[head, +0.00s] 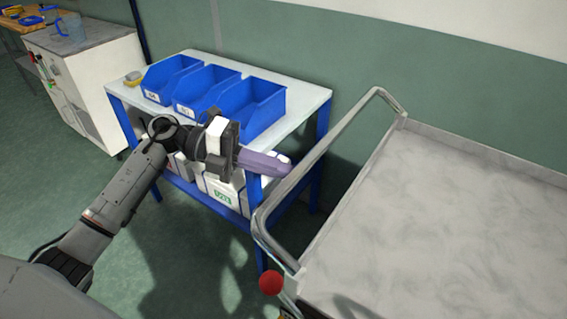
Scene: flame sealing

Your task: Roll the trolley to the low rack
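The trolley (440,215) has a flat, marbled grey deck and fills the right of the head view. Its pale metal push handle (320,153) rises along the deck's left edge. My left gripper (265,162) is beside the handle, in front of the blue bins. A purple-grey long shape with a pale tip reaches from it to near the handle rail; I cannot tell whether it touches. Whether the gripper is open or shut is unclear. My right gripper is out of view. I cannot tell which furniture is the low rack.
A blue-framed table (305,95) left of the trolley bears three blue bins (250,105), with white boxes (228,190) on its lower shelf. A white cabinet (95,75) stands at the back left. A red knob (270,282) is by the trolley's near corner. Green floor is open at left.

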